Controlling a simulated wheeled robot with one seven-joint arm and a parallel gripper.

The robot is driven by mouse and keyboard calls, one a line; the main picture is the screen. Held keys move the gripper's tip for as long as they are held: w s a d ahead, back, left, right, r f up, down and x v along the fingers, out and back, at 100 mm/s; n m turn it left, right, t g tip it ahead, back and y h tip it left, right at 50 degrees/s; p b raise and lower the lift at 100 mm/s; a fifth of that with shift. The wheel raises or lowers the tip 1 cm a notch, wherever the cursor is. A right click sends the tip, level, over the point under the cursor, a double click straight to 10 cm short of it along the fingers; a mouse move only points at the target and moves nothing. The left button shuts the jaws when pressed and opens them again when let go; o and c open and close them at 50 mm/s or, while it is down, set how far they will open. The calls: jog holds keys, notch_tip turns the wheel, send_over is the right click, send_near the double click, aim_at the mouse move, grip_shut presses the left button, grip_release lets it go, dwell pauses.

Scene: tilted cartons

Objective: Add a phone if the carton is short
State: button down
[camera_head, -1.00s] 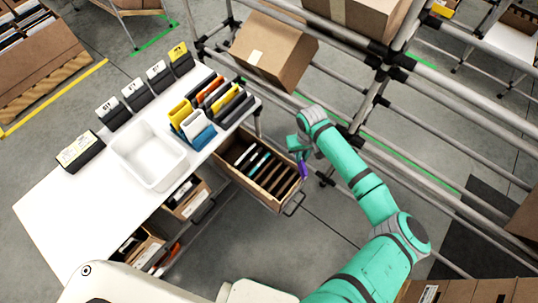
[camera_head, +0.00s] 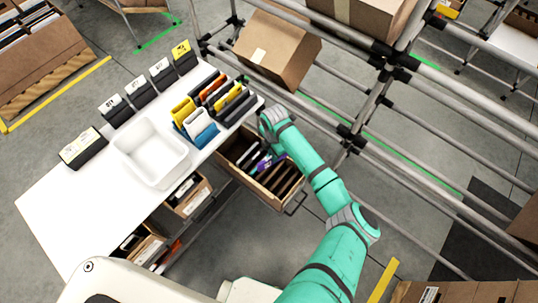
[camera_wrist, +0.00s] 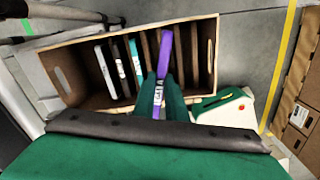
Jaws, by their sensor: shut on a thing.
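My gripper (camera_wrist: 160,96) is shut on a purple phone (camera_wrist: 165,48), held on edge over the open carton (camera_wrist: 72,68). The purple phone also shows in the head view (camera_head: 265,163), partly hidden by my arm. In the wrist view the phone lines up with the dividers right of the carton's middle; whether its lower edge is inside a slot I cannot tell. Several thin items stand in the carton's left half, among them a white one (camera_wrist: 105,72) and a teal one (camera_wrist: 134,62). Slots at the right look empty. The carton shows below the table edge in the head view (camera_head: 246,185).
The white table (camera_head: 75,205) holds a white bin (camera_head: 150,152), several black labelled holders and coloured upright files (camera_head: 196,122). Other cartons (camera_head: 188,196) sit under the table. A pipe rack with tilted cartons (camera_head: 277,47) stands behind. Floor is clear in front of the carton.

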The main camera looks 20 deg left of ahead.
jog(key=n, duration=0.1)
jog(key=a+n, duration=0.1)
jog(key=f+n, duration=0.1)
jog(key=shift+s+a, duration=0.35)
jog(key=shift+f, duration=5.4)
jog(key=shift+f, duration=0.35)
jog(key=c, duration=1.7)
grip_release()
notch_tip(320, 180, up, 11)
jog(key=shift+f, duration=0.1)
jog(key=shift+r, duration=3.5)
